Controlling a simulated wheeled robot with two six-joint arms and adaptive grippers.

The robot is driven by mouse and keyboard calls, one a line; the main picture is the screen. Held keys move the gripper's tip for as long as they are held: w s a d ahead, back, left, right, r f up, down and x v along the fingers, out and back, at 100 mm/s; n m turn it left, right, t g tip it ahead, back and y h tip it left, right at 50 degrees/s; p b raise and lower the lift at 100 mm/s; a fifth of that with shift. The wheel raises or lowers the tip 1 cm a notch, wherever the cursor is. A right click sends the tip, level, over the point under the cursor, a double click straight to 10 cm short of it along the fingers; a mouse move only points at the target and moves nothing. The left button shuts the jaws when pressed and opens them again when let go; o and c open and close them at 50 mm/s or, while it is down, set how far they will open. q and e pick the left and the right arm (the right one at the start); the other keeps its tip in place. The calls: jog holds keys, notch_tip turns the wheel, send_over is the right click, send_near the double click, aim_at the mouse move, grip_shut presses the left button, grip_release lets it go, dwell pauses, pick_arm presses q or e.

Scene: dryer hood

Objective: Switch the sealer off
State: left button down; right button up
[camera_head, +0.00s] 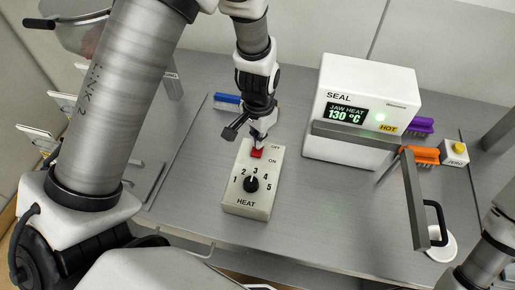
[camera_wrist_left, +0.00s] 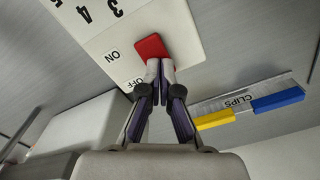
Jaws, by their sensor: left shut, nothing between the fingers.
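The control box (camera_head: 252,207) lies on the bench, with a black HEAT dial (camera_head: 251,184) and a red switch (camera_head: 256,153) beside OFF and ON labels. The dial appears to point near 3. The sealer (camera_head: 368,85) is a white unit; its display (camera_head: 346,113) reads JAW HEAT 130 °C, and a green light glows beside a HOT label. My left gripper (camera_head: 258,145) is shut and empty, its tips at the red switch, which also shows in the left wrist view (camera_wrist_left: 150,47). The tips look touching or very near it. The switch's tilt is unclear. My right gripper is out of view.
The sealer's arm with a black handle (camera_head: 437,222) reaches forward at the right. Bench in front of the sealer is clear.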

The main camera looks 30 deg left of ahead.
pick_arm(q)
jog(key=shift+f, duration=0.15)
notch_tip(320, 180, up, 7)
jog(key=p, duration=0.6)
dwell(0.5)
